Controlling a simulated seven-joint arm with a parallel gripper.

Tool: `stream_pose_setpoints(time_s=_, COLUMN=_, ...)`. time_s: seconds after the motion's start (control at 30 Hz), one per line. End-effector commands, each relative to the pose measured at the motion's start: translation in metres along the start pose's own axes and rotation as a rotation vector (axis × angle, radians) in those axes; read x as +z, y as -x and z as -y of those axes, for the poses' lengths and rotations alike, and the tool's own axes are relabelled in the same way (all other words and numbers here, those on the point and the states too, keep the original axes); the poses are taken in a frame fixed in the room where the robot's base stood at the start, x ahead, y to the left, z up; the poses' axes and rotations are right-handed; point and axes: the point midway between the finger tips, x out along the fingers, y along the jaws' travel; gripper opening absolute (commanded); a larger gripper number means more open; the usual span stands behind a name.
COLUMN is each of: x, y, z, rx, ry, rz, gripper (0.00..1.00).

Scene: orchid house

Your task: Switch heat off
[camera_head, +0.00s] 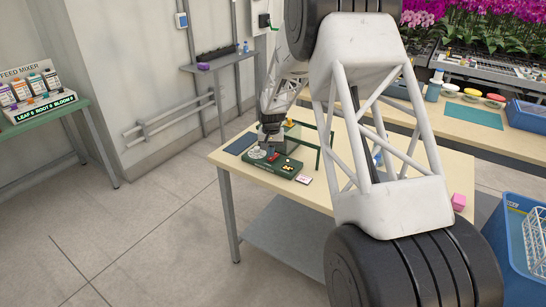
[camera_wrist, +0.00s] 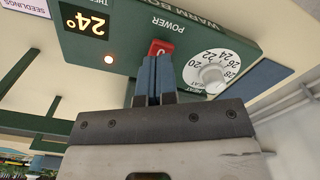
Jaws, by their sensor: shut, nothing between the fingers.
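The green warm box panel (camera_wrist: 220,30) fills the upper part of the wrist view, and the box (camera_head: 283,166) sits on the wooden table in the head view. A red power switch (camera_wrist: 160,47) is beside the word POWER. To its right is a white numbered heat dial (camera_wrist: 208,72). A lit display (camera_wrist: 84,22) reads 24°, with a small pale lamp (camera_wrist: 109,59) near it. My gripper (camera_wrist: 155,60) is shut and empty, its blue fingertips at the red switch and partly covering it. I cannot tell whether they touch it. In the head view my gripper (camera_head: 269,141) is over the box.
The wooden table (camera_head: 240,172) also holds a dark mat (camera_head: 240,144), a pinkish card (camera_head: 304,179) and a pink block (camera_head: 459,201). A thin green frame (camera_head: 320,150) stands behind the box. A blue crate (camera_head: 520,240) is at right. My arm hides much of the table.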

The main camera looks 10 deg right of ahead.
Motion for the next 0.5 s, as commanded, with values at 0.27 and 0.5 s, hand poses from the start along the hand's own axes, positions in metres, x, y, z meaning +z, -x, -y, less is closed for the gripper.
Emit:
stream_pose_setpoints(time_s=0.27, x=0.0, y=0.016, z=0.0, rx=0.0, ry=0.0, rz=-0.001, gripper=0.0)
stream_pose_setpoints(time_s=0.5, x=0.0, y=0.03, z=0.0, rx=0.0, ry=0.0, rz=-0.002, gripper=0.0)
